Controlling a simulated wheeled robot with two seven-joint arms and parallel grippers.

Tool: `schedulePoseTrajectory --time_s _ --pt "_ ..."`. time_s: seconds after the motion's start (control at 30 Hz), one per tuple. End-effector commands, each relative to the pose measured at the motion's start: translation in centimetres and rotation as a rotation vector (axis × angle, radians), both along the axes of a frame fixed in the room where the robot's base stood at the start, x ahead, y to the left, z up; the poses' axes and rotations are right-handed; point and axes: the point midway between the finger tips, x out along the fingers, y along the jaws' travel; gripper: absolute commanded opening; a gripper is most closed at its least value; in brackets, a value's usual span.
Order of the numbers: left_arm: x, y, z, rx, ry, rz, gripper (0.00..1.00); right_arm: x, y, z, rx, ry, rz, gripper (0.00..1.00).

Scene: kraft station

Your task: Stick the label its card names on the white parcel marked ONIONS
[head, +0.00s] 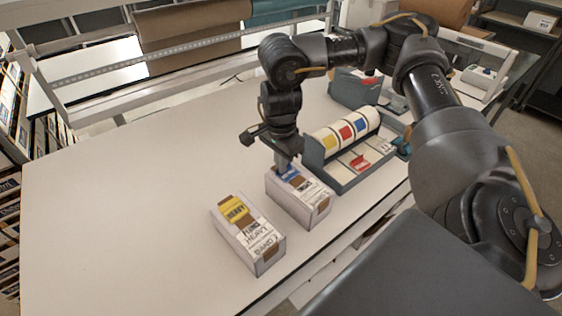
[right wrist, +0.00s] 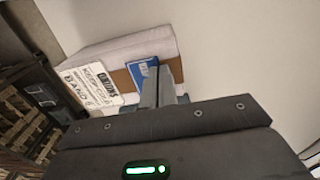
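The white parcel marked ONIONS (right wrist: 105,48) lies on the table under my right gripper, with a brown tape band across it. It also shows in the head view (head: 312,203). A blue label (right wrist: 141,75) lies against the parcel's printed face, partly over the brown band. My right gripper (head: 284,164) points down at the blue label. In the right wrist view its fingers (right wrist: 163,88) are close together at the label's right edge; I cannot tell whether they still pinch it. My left gripper is not in view.
A second white parcel (head: 262,254) with a yellow label (head: 235,210) lies to the left and nearer. A label dispenser (head: 322,170) with yellow, red and blue rolls stands just right of the ONIONS parcel. The left of the table (head: 110,200) is clear.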

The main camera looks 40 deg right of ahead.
Motion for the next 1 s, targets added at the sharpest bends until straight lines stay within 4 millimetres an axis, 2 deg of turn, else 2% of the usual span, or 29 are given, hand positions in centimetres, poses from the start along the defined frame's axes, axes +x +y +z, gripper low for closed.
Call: schedulePoseTrajectory --time_s 0.27,0.47,0.77,1.0 --pt "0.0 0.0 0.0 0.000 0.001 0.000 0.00 0.0 0.0 0.0 0.000 0.000 0.000 0.00" --pt "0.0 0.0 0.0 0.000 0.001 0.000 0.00 0.0 0.0 0.0 0.000 0.000 0.000 0.26" --pt "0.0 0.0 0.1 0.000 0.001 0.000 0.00 0.0 0.0 0.1 0.000 0.000 0.000 0.26" --pt "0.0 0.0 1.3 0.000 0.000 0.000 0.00 0.0 0.0 1.2 0.000 0.000 0.000 0.26"
